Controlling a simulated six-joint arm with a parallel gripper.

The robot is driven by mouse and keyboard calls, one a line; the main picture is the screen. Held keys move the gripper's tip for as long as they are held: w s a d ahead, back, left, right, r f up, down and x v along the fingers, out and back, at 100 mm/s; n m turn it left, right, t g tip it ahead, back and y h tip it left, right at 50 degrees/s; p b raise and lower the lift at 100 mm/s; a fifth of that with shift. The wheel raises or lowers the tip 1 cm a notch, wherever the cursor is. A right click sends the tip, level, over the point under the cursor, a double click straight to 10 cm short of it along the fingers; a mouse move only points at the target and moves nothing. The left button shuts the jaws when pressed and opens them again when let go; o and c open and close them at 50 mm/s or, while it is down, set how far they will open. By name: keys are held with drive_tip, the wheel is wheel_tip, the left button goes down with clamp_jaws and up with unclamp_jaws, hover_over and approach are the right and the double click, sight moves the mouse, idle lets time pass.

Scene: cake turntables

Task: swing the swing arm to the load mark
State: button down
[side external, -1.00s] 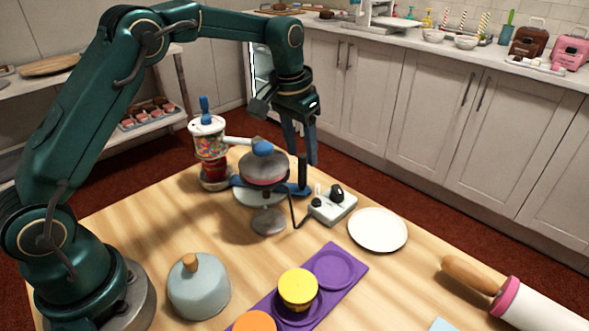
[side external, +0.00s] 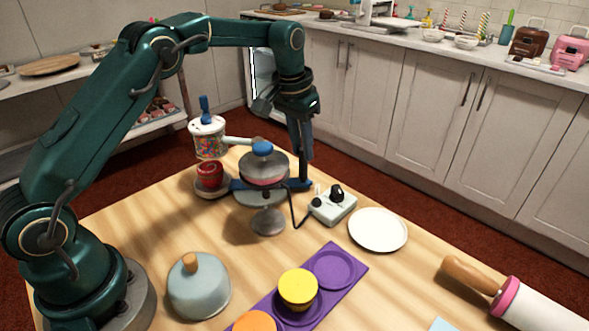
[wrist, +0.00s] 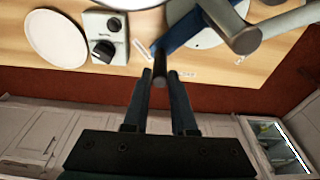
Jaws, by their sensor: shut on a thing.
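The blue swing arm (side external: 238,185) runs low across the grey turntable stand (side external: 268,222). Its left end carries a small dish (side external: 205,190) with a red item (side external: 210,174) on it, in front of and below the sprinkle jar (side external: 211,145). My gripper (side external: 304,155) points down at the arm's right end. In the wrist view my gripper (wrist: 160,72) is shut on the dark upright post (wrist: 160,66) there, with the blue swing arm (wrist: 185,28) reaching away from it.
A grey control box (side external: 334,206) with black knobs and a white plate (side external: 378,230) stand right of the turntable. A purple tray (side external: 335,267) with a yellow cup, a grey dome (side external: 199,291) and a rolling pin (side external: 540,309) lie nearer the front.

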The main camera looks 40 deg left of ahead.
drive_tip(key=shift+w+a+r, duration=0.1)
drive_tip(key=shift+w+a, duration=0.05)
drive_tip(key=shift+a, duration=0.1)
drive_tip(key=shift+w+a, duration=0.35)
drive_tip(key=shift+a, duration=0.25)
drive_tip(key=shift+w+a, duration=0.35)
drive_tip(key=shift+a, duration=0.25)
drive_tip(key=shift+w+a, duration=0.15)
drive_tip(key=shift+a, duration=0.55)
drive_tip(key=shift+w+a, duration=0.15)
drive_tip(key=shift+a, duration=0.55)
drive_tip(key=shift+a, duration=0.25)
drive_tip(key=c, duration=0.8)
unclamp_jaws()
drive_tip(key=shift+o, duration=0.2)
